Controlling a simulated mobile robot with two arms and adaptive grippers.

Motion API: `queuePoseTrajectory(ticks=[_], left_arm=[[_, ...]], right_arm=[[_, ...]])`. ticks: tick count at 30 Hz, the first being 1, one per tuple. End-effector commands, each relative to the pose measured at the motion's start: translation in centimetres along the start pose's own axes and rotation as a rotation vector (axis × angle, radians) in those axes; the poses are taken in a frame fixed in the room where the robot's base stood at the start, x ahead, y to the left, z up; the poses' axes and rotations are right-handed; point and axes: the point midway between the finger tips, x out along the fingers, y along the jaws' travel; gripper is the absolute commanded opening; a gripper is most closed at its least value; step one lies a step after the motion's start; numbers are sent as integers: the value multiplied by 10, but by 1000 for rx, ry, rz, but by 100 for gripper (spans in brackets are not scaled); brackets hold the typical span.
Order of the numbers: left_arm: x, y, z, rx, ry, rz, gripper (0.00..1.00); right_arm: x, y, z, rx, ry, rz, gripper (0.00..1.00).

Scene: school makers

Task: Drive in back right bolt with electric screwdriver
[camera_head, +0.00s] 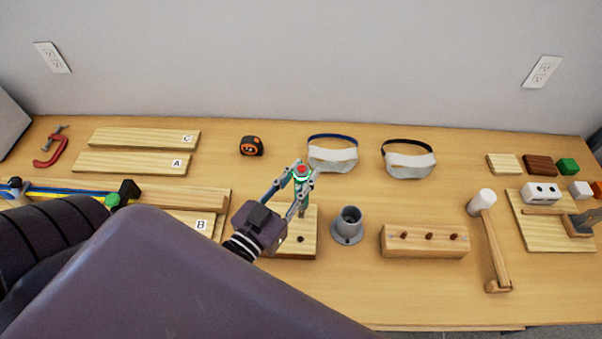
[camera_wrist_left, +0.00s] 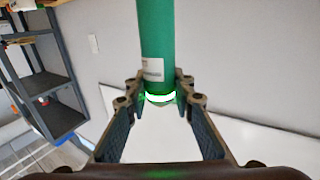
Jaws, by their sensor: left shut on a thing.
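My left gripper (camera_head: 299,184) is shut on the green electric screwdriver (camera_head: 303,172), which has a red top. It holds the screwdriver roughly upright over the far part of a small wooden board (camera_head: 308,238). One dark bolt (camera_head: 300,239) shows on the board near its front. The back of the board is partly hidden by the gripper and screwdriver, so I cannot tell whether the tip touches a bolt. In the left wrist view the green screwdriver body (camera_wrist_left: 157,45) stands between the fingers, with a lit ring at its end. My right gripper is not in view.
A grey round holder (camera_head: 348,227) stands right of the board. Beyond it are a wooden block (camera_head: 424,241) with dark pegs and a mallet (camera_head: 490,240). Planks (camera_head: 133,163) lie left.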

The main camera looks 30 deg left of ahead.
Motion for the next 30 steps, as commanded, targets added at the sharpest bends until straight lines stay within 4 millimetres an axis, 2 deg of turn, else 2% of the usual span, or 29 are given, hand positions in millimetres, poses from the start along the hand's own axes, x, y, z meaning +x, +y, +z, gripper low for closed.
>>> queuePoseTrajectory(ticks=[30], left_arm=[[-1,0,9,-1,-11,0,0]], right_arm=[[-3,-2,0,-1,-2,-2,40]])
